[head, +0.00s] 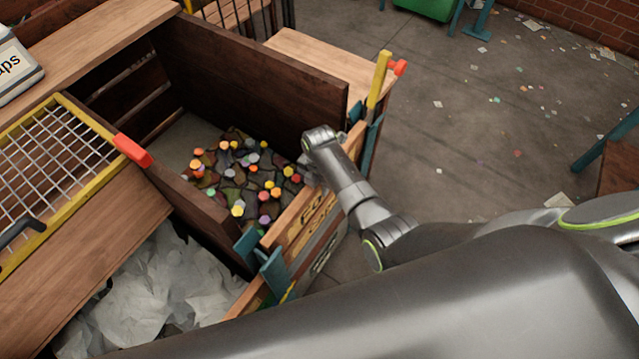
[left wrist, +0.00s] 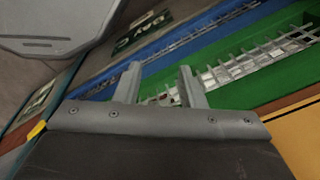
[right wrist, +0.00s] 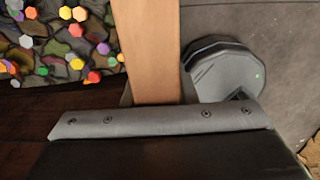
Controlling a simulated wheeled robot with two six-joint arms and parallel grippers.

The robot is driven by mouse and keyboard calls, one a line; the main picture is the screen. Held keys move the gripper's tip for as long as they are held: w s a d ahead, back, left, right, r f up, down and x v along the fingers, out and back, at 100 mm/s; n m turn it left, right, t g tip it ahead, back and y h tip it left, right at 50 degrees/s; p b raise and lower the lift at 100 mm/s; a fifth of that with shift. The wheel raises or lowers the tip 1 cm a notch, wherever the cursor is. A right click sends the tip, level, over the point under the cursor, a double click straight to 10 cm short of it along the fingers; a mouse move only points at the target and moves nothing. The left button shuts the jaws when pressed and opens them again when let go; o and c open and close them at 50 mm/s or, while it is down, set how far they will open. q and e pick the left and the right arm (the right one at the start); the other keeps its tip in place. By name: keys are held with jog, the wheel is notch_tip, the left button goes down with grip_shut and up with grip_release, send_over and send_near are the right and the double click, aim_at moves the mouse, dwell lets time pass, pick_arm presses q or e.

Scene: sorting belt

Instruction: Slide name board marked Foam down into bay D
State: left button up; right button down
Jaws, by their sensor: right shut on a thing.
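The name board (head: 300,212) is a pale wooden plank with dark letters that begin "FO"; my arm hides the rest. It stands along the open front of a dark wooden bay, between teal end brackets (head: 272,272). My right gripper (head: 318,180) is shut on the board's upper edge. In the right wrist view the plank (right wrist: 148,45) runs between the fingers. I cannot tell how deep the board sits in the brackets. My left gripper (left wrist: 160,85) is open and empty in the left wrist view, and out of the head view.
The bay holds dark scraps with several coloured pieces (head: 240,170). Another lettered board (head: 322,250) is below. White crumpled sheets (head: 160,290) fill the neighbouring bay. A yellow-framed mesh (head: 50,165) lies at left. Open floor (head: 500,120) lies right. A "Bay C" sign (left wrist: 145,32) shows near my left gripper.

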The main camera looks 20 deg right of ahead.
jog(key=shift+w+f+b, duration=0.1)
jog(key=shift+f+b, duration=0.3)
jog(key=shift+f, duration=0.2)
jog(key=c, duration=1.1)
grip_release()
jog(key=shift+s+f, duration=0.15)
jog(key=shift+s, duration=0.05)
notch_tip(320, 180, up, 18)
jog(key=shift+f, duration=0.15)
